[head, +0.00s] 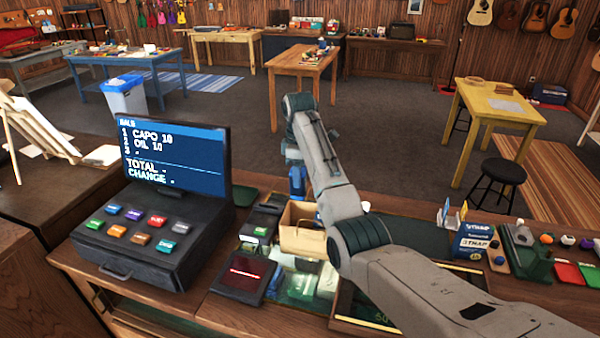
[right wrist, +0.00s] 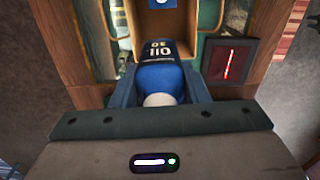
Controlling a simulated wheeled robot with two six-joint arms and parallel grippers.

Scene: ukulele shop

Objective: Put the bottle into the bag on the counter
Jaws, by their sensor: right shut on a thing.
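My right gripper (head: 297,186) is above the far edge of the counter, just behind the bag in the head view. In the right wrist view its blue fingers (right wrist: 158,92) are shut on the bottle (right wrist: 156,72), which has a dark blue label reading "OIL 30" and a pale end towards the camera. The open tan bag (head: 301,238) stands on the counter. It also shows in the right wrist view (right wrist: 187,46), beyond the bottle; a dark blue thing shows inside it, cut off by the frame. The bottle is outside the bag. My left gripper is out of view.
A register (head: 140,235) with a screen stands left of the bag. A card reader (head: 260,223) and a dark device with a red display (head: 243,276) are close to the bag. A STRAP box (head: 474,243) and small goods stand right.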

